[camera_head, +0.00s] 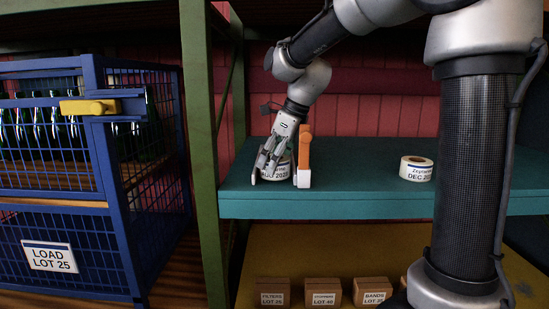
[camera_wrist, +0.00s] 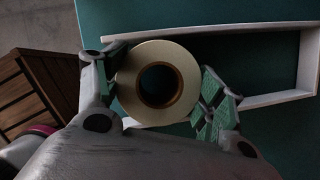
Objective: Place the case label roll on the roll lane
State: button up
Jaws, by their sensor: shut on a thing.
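My gripper (camera_head: 270,168) is shut on a white label roll (camera_head: 279,171) at the left part of the teal shelf. The roll's printed front reads partly "AUG 2025"; the fingers hide some of it. In the wrist view the roll (camera_wrist: 130,88) is seen from above, with a brown core and dark hole, one finger on each side. A white-edged lane frame (camera_wrist: 230,29) lies on the teal surface beside and partly behind the roll. I cannot tell whether the roll touches the shelf.
An orange upright piece with a white base (camera_head: 304,157) stands just right of my gripper. Another roll marked "DEC" (camera_head: 416,170) sits farther right on the teal shelf (camera_head: 350,205). A green post (camera_head: 201,150) and a blue cage (camera_head: 110,180) stand left. Small brown boxes (camera_head: 323,292) line the lower shelf.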

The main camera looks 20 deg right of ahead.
aim_at(284, 159)
jog(key=o, duration=1.1)
jog(key=shift+r, duration=0.15)
jog(key=shift+r, duration=0.35)
jog(key=v, duration=0.8)
jog(key=shift+a, duration=0.1)
jog(key=shift+a, duration=0.1)
